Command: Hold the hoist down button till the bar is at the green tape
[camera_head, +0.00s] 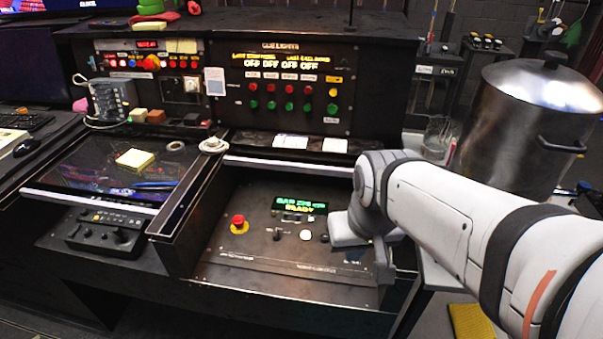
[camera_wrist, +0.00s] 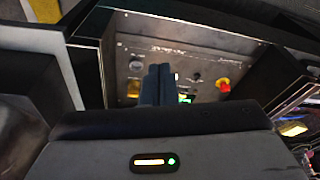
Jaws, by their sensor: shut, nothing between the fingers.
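The hoist panel (camera_head: 262,255) is a dark sloping console face, also in the wrist view (camera_wrist: 118,62). It has a lit display (camera_head: 300,206) with green and yellow text; the lower line reads READY. Below it are small round buttons, one of them white (camera_head: 305,235). A red mushroom button (camera_head: 238,222) on a yellow base is at the left. It also shows in the wrist view (camera_wrist: 224,85). My gripper (camera_wrist: 160,70) is shut and empty, over the panel; its fingers hide part of the display. Contact with a button cannot be told. The bar and green tape cannot be made out.
A cue-light panel (camera_head: 290,90) with red and green buttons stands behind. A raised side wall (camera_head: 185,215) borders the hoist panel's left. A black control box (camera_head: 105,232) and a dark screen (camera_head: 95,165) lie further left. A large metal pot (camera_head: 520,125) stands right, near my arm.

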